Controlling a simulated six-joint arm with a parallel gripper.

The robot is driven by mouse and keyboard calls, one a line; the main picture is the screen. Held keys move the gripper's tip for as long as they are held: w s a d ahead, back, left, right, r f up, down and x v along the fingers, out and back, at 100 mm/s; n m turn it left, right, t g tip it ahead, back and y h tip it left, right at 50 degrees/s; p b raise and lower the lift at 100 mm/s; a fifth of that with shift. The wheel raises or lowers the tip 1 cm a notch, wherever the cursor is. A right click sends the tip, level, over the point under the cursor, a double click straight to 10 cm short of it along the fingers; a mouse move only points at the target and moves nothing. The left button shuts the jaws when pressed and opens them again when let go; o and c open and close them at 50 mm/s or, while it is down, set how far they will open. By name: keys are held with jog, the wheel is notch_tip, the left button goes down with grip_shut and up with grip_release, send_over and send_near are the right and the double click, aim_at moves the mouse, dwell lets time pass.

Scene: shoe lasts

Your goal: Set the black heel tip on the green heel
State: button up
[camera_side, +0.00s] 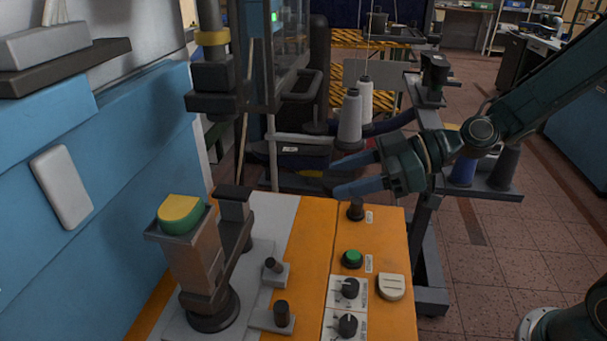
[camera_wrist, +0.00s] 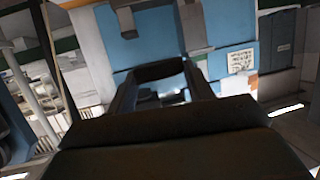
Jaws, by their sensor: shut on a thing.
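The green heel (camera_side: 181,226) sits at the top of a grey-brown upright post at the left in the side view; its flat top face is yellow and nothing lies on it. My gripper (camera_side: 331,179) is up and to the right of the heel, well apart from it, with its blue-grey fingers pointing left. In the wrist view my gripper (camera_wrist: 160,80) has a dark bar across its fingertips, which looks like the black heel tip (camera_wrist: 158,71). I cannot make the tip out clearly in the side view.
An orange bench (camera_side: 388,234) below my gripper carries a green button (camera_side: 352,258), black knobs (camera_side: 348,288) and short dark pegs. A dark machine head (camera_side: 212,92) hangs above the heel. A cone stand (camera_side: 487,190) stands behind. The air between gripper and heel looks clear.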

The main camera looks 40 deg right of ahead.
jog(key=s+a+r, duration=0.5)
jog(key=a, duration=0.3)
jog(key=shift+a+r, duration=0.2)
jog(key=shift+a, duration=0.15)
jog(key=shift+a, duration=0.1)
send_near(190, 207)
jog(key=w+a, duration=0.2)
jog(key=a, duration=0.1)
jog(key=w+a, duration=0.1)
jog(key=shift+a+r, duration=0.25)
jog(key=shift+a, duration=0.05)
jog(key=shift+w+a, duration=0.5)
jog(key=shift+a, duration=0.25)
jog(key=shift+w+a, duration=0.55)
jog(key=shift+a, duration=0.2)
jog(key=shift+w+a+f, duration=0.1)
jog(key=shift+a+f, duration=0.05)
jog(key=shift+f, duration=0.6)
jog(key=shift+f, duration=0.15)
